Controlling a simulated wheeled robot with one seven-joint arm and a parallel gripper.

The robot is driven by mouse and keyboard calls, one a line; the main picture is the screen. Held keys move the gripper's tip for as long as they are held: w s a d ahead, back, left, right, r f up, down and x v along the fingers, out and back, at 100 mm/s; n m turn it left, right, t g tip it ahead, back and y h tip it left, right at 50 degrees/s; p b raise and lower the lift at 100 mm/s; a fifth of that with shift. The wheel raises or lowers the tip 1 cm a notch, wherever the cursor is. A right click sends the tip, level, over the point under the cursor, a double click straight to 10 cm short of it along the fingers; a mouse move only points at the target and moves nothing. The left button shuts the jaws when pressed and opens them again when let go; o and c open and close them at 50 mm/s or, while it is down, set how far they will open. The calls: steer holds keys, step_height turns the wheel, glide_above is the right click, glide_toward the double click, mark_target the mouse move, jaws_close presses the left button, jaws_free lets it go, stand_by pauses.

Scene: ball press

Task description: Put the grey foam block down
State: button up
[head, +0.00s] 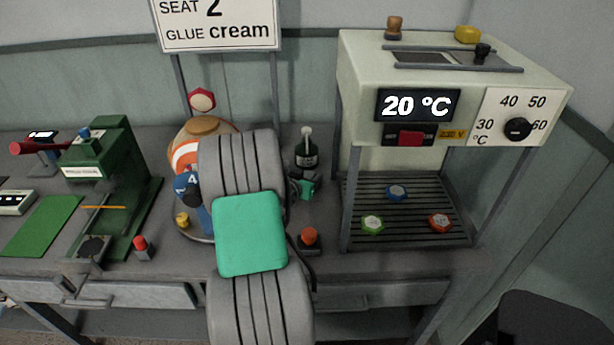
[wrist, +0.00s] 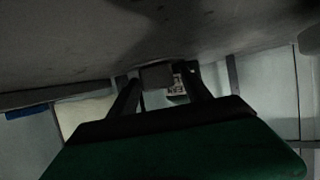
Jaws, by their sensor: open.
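My gripper (wrist: 160,84) shows in the wrist view as two dark fingers, spread apart, reaching up from a dark green body. It is open. A small dark grey block-like shape (wrist: 157,75) appears between the fingertips, with a small pale patterned patch beside it. The view is dark, and I cannot tell whether this shape is the grey foam block or whether a finger touches it. In the head view my grey, ribbed arm with its green cover fills the middle. I cannot make out the foam block there; the arm may hide it.
A cream heating cabinet (head: 450,80) reading 20 °C stands at the right, with coloured knobs on its slatted shelf (head: 400,215). A green press (head: 105,165) and green mat (head: 42,224) are at the left.

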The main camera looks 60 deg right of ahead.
steer(key=shift+r, duration=0.15)
steer(key=v, duration=1.2)
